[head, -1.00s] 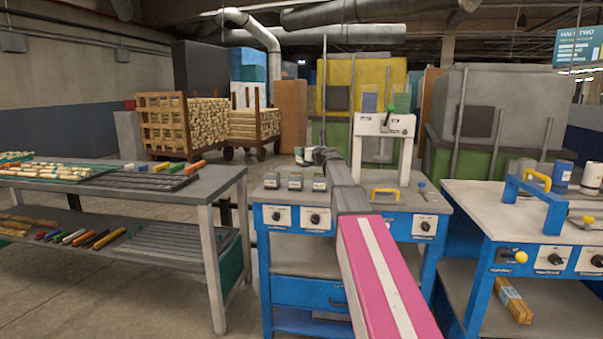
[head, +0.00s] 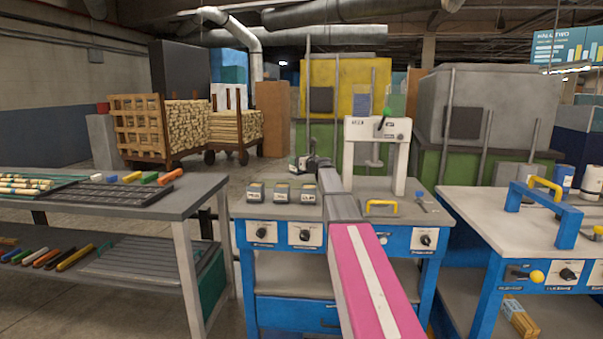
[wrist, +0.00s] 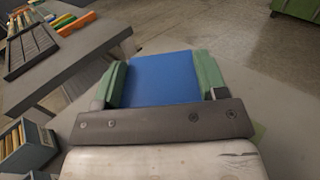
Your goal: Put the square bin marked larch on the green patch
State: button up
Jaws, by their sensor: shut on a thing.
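My gripper (wrist: 160,62) shows its two green fingers in the wrist view, shut on a blue square bin (wrist: 160,82). In the head view my arm reaches over the middle workbench, and the small held bin (head: 298,165) shows at its far end, behind the row of bins. Its label is too small to read. Three similar labelled bins stand in a row on the bench (head: 255,193) (head: 281,193) (head: 308,193); their labels are not clearly readable. A small green area (wrist: 259,130) on the bench top, perhaps the green patch, shows partly beside my gripper in the wrist view.
A white press frame (head: 354,155) and a yellow handle (head: 381,207) stand right of my arm on the blue workbench (head: 400,240). A grey table with trays (head: 95,193) is at the left, another blue bench (head: 480,210) at the right. Log carts stand behind.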

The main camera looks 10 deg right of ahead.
jog(key=shift+w+d+f, duration=0.9)
jog(key=shift+w+d, duration=0.1)
jog(key=shift+d, duration=0.15)
jog(key=shift+f, duration=2.05)
jog(key=shift+f, duration=0.1)
jog(key=o, duration=1)
jog(key=shift+s, duration=0.1)
jog(key=v, duration=1.2)
